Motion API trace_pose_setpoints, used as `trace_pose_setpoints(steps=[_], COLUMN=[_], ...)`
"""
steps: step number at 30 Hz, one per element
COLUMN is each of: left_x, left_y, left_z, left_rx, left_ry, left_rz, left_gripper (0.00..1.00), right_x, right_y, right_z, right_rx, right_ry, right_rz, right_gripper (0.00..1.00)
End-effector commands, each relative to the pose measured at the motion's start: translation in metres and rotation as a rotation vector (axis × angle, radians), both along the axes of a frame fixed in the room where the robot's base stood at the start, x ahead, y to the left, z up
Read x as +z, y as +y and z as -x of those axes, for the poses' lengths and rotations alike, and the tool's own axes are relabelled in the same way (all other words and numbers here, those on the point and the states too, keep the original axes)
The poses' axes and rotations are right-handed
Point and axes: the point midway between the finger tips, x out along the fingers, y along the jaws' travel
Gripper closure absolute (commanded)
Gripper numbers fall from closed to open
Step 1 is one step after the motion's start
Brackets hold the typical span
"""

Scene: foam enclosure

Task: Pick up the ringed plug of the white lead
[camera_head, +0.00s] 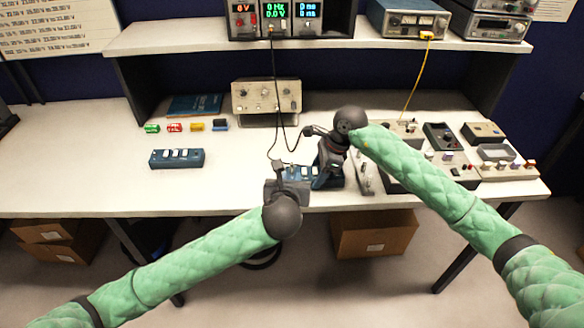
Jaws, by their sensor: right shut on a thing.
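I cannot make out a white lead or a ringed plug. A dark lead (276,95) hangs from the meters on the shelf, and its loops run down to the bench near my grippers. My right gripper (322,178) points down at the blue switch block (300,172) near the bench's front edge. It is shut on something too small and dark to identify. My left gripper (279,172) is just left of it, over the front edge, beside the dark lead's lower end. Its fingers are too small to tell open from shut.
A second blue switch block (176,158) lies at the left, with small coloured parts (173,127) behind it. A beige box (266,97) stands under the shelf. A yellow lead (415,78) hangs at the right above several instruments (440,137). The bench's left half is mostly clear.

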Motion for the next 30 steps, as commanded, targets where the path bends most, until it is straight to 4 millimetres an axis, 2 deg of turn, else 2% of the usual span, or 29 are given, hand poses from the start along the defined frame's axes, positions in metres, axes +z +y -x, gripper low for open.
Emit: trace_pose_setpoints(steps=[12,21,25,30], left_x=[-0.015,-0.017,-0.017,-0.016], left_y=[-0.003,-0.004,-0.003,-0.003], left_z=[-0.045,-0.048,-0.048,-0.048], left_rx=[0.000,0.001,0.001,0.001], left_ry=[0.000,0.000,0.000,0.000], left_rz=[0.001,0.000,0.000,0.000], left_gripper=[0.75,0.75,1.00,1.00], right_x=[0.001,0.001,0.001,0.001], right_y=[0.000,0.000,0.000,0.000], right_z=[0.000,0.000,0.000,0.000], right_rx=[0.000,0.000,0.000,0.000], right_ry=[-0.001,-0.001,-0.001,-0.001], right_rz=[-0.001,-0.001,-0.001,-0.001], right_gripper=[0.81,0.81,0.81,0.81])
